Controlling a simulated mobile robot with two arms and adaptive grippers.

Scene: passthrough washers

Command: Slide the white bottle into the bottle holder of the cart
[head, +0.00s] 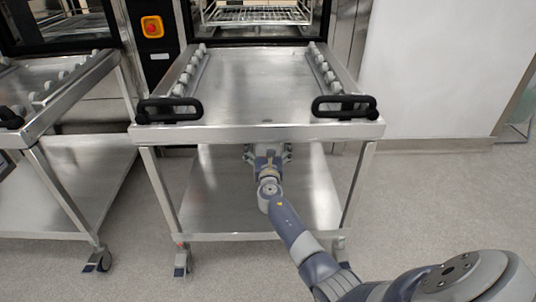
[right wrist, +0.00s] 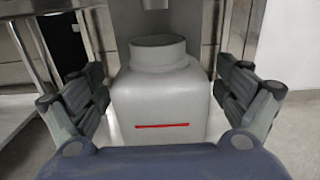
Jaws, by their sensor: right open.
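The white bottle (right wrist: 162,95) fills the middle of the right wrist view. It looks upright, with a wide short neck and a red line low on its front. My right gripper (head: 268,152) reaches under the top of the middle cart (head: 255,133) in the head view. Its fingers are open, one on each side of the bottle, with visible gaps at both sides. In the head view the bottle is hidden behind the gripper and cart top. I cannot clearly make out the bottle holder. My left gripper is not in view.
Above the bottle, a grey upright piece (right wrist: 125,20) and a short metal cylinder (right wrist: 154,4) show. The cart has a lower shelf (head: 215,215), legs and two black handles (head: 168,110). Another cart (head: 60,190) stands at left. Open floor lies at right.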

